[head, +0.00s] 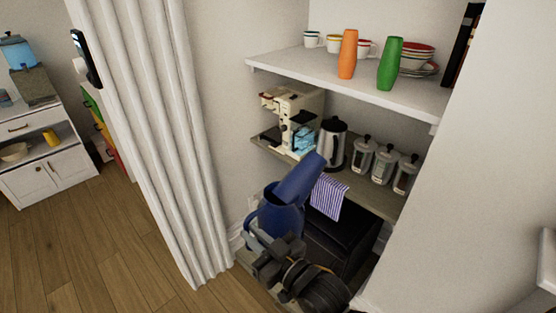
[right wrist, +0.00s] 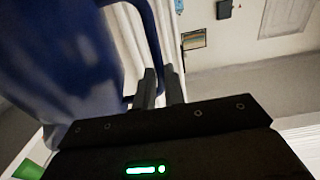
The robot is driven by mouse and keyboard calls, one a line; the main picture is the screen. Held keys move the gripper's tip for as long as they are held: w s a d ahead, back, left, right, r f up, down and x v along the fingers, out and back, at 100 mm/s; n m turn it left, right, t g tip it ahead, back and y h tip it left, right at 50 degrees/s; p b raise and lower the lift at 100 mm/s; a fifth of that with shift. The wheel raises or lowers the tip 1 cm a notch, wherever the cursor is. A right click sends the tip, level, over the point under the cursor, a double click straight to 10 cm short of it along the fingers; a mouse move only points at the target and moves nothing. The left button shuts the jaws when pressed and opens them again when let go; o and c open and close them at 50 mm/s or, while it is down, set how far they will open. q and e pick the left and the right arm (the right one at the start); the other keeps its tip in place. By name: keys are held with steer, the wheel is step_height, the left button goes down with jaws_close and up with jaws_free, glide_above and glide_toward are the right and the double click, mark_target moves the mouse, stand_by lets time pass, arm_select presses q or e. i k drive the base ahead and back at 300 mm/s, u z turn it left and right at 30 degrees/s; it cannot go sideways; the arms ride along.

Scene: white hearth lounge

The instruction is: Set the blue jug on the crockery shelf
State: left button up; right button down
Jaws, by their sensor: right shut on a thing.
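The blue jug (head: 279,216) is held in front of the lower part of the shelf unit, its top below the crockery shelf. A long blue part (head: 301,177) slants up from it to the right. My right gripper (head: 264,244) is shut on the jug. In the right wrist view the jug (right wrist: 55,65) fills the left side, and the fingers (right wrist: 160,88) close at its handle (right wrist: 147,38). The crockery shelf (head: 345,85) is the white top board, with cups (head: 333,43) at the back and stacked bowls (head: 416,56) at the right. My left gripper is not visible.
An orange vase (head: 348,54) and a green vase (head: 390,64) stand near the crockery shelf's front. Below are a coffee machine (head: 293,112), a kettle (head: 333,142) and jars (head: 383,164). A white curtain (head: 150,120) hangs left. The shelf's front left is bare.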

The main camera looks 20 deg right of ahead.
mark_target(305, 60)
steer(key=u, duration=0.35)
steer(key=i, duration=1.1)
steer(key=u, duration=0.05)
